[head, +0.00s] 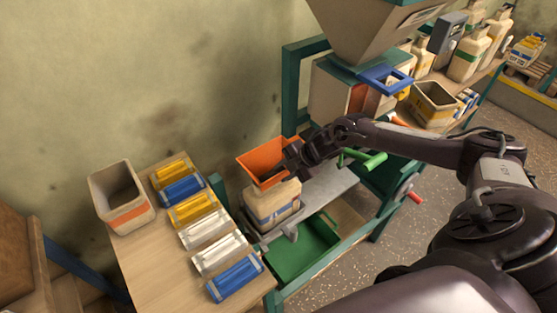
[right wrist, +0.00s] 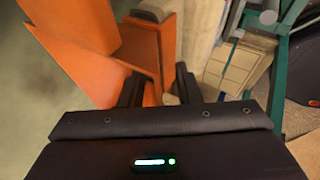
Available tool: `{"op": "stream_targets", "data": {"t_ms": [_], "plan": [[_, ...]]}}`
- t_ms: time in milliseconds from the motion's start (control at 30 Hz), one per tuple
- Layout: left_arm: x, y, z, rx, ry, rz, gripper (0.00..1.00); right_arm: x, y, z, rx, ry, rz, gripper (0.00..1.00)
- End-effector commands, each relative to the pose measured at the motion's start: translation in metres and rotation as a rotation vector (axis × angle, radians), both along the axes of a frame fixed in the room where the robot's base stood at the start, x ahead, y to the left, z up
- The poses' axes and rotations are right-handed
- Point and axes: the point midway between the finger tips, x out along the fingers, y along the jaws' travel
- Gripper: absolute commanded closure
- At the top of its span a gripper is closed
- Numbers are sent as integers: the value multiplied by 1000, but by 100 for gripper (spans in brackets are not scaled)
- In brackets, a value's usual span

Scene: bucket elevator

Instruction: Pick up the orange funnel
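The orange funnel (head: 262,158) sits on top of a cream container with a blue label (head: 272,203), on a grey shelf of the machine. My right gripper (head: 294,158) is at the funnel's right side. In the right wrist view the orange funnel (right wrist: 88,38) fills the upper left. The two dark fingers of my right gripper (right wrist: 158,90) stand apart, with part of an orange wall showing between them and a gap beside it. I cannot tell whether either finger touches it. My left gripper is not in view.
A wooden table (head: 160,262) at left holds a cream bin with an orange band (head: 122,212) and several blue, yellow and white packets. A green tray (head: 303,250) lies below the shelf. A green handle (head: 366,160) and a large hopper (head: 372,35) are close to my right arm.

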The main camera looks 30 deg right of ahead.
Motion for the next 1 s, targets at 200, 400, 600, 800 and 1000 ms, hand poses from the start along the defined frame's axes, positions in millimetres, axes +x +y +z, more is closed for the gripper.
{"op": "stream_targets", "data": {"t_ms": [200, 400, 600, 800, 1000], "plan": [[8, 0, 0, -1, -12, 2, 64, 0, 0, 0, 0, -1, 0, 78], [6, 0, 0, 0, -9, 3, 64, 0, 0, 0, 0, -1, 0, 100], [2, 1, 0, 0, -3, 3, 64, 0, 0, 0, -1, 1, 1, 100], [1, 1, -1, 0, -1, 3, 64, -1, -1, 0, -1, 2, 2, 100], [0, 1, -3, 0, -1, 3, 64, 0, -1, 13, -2, -1, 1, 100]]}}
